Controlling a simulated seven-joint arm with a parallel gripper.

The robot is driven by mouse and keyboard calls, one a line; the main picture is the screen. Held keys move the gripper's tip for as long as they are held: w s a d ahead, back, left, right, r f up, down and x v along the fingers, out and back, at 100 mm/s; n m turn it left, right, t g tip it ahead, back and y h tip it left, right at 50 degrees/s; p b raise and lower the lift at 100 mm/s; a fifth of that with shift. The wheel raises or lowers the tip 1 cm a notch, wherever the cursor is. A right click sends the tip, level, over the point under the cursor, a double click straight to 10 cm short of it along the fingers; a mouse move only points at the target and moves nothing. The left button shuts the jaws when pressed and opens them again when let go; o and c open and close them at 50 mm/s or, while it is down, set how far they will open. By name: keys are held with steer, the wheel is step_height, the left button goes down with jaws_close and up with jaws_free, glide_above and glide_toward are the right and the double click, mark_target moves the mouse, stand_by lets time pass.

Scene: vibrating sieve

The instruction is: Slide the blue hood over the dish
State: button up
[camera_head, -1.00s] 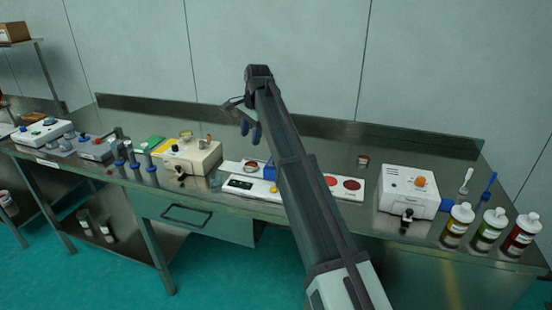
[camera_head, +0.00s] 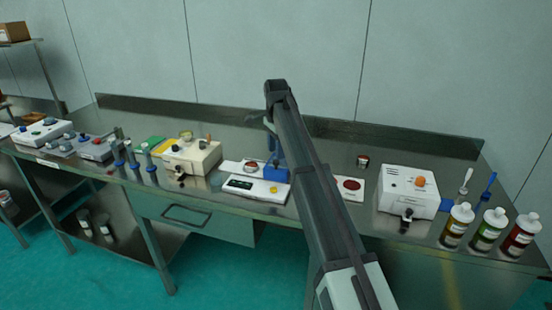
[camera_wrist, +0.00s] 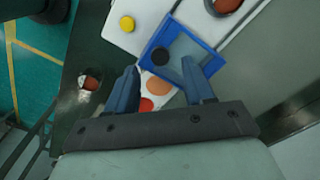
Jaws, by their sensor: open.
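The blue hood (camera_wrist: 180,45) is a square blue frame with a dark round spot in it. It sits at the end of the white device (camera_head: 241,192), beside the yellow button (camera_wrist: 127,23). The reddish dish (camera_head: 250,167) lies on the white device, left of the hood; its edge shows at the top of the wrist view (camera_wrist: 226,4). My gripper (camera_wrist: 159,67) is open, its two blue fingers apart at the hood's near edge. Nothing is held between them. Whether the fingers touch the hood is unclear. In the head view my arm and fingers partly cover the hood.
A white card with orange and red discs (camera_wrist: 160,84) lies next to the hood, under the fingers; a red disc (camera_head: 352,184) shows right of my arm. A cream machine (camera_head: 191,156) stands left, a white box (camera_head: 408,190) right. Several bottles stand at the right front.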

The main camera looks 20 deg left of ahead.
mark_target(276, 161)
steer(key=shift+f, duration=2)
steer(key=shift+c, duration=0.4)
jaws_close()
